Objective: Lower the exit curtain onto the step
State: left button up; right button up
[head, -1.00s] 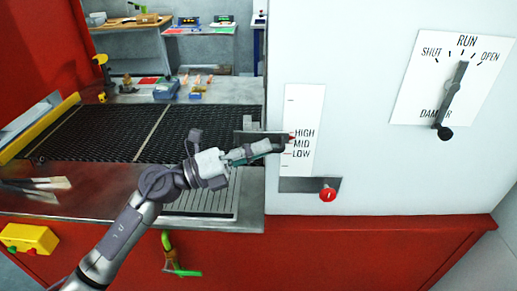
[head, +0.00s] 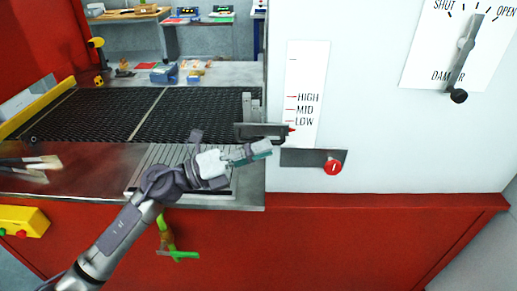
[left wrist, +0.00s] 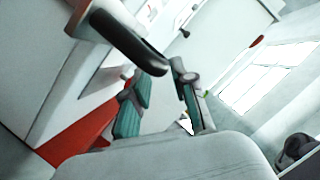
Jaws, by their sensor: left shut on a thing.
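The exit curtain's dark handle bar (head: 262,131) stands at the left edge of the white housing in the head view. Its red pointer is just below the LOW mark on the scale plate (head: 305,75). My left gripper (head: 264,147) is at the bar's lower side and shut on it. In the left wrist view the dark bar (left wrist: 122,38) runs down to the green-padded fingertips of my left gripper (left wrist: 165,72). The curtain's lower edge and its contact with any step cannot be made out. My right gripper is out of view.
A dark bracket with a red knob (head: 333,167) sits below the scale. A damper lever (head: 466,50) is at upper right. The black mesh belt (head: 190,112) lies left of the housing. Brushes (head: 32,163) lie on the metal front at left.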

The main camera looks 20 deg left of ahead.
pick_arm(q)
jog(key=shift+w+a+f, duration=0.1)
jog(key=shift+f, duration=0.45)
grip_shut()
jog(key=o, duration=0.7)
grip_release()
jog(key=shift+w, duration=0.15)
jog(key=shift+w+a, duration=0.1)
jog(key=shift+r, duration=0.1)
jog(key=b+v, duration=0.9)
jog(key=v, duration=0.6)
jog(key=shift+s+a, duration=0.2)
jog(key=shift+a, duration=0.1)
